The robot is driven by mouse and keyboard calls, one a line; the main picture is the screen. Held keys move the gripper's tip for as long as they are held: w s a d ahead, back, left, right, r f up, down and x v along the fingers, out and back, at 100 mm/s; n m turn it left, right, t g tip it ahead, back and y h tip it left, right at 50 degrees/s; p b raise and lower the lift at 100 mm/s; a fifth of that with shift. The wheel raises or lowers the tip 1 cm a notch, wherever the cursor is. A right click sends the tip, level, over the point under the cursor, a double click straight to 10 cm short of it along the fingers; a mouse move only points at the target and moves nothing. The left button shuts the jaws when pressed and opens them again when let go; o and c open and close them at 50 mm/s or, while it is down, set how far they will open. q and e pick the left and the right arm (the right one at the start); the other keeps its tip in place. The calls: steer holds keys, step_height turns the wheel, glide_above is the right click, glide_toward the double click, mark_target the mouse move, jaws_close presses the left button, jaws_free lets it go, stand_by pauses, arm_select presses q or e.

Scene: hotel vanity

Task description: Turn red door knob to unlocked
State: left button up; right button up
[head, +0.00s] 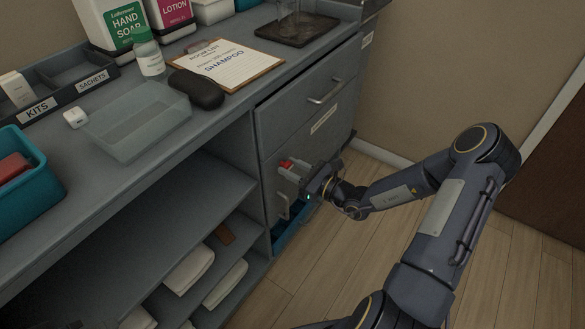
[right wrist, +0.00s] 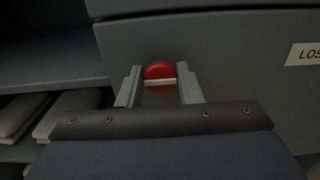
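The red door knob (head: 285,163) is on the grey front panel below the upper drawer. In the right wrist view the knob (right wrist: 159,71) is round and red, with a pale bar lying about level across its face. My right gripper (head: 298,171) is at the knob. In the right wrist view its two fingers (right wrist: 160,78) stand apart, one on each side of the knob, with narrow gaps visible. Contact at the fingertips cannot be told. The head view partly hides the knob behind the gripper. My left gripper is not in view.
The upper drawer has a handle (head: 325,92); a lower handle (head: 283,207) is close under my right gripper. A label (right wrist: 305,54) is right of the knob. Open shelves with towels (head: 190,269) are at left. The wooden floor (head: 350,270) at right is clear.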

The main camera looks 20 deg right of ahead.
steer(key=c, duration=0.3)
steer(key=shift+c, duration=0.2)
steer(key=shift+n, duration=0.3)
steer(key=n+b, duration=0.1)
steer(key=n, duration=0.2)
steer(key=shift+a+f+b, duration=0.1)
steer(key=shift+b, duration=0.25)
steer(key=n+b, duration=0.2)
steer(key=n, duration=0.1)
steer(key=shift+f, duration=0.1)
steer(key=shift+s+n+b, duration=0.1)
steer(key=shift+n+b, duration=5.7)
steer(key=shift+b, duration=2.75)
steer(key=shift+a, duration=0.1)
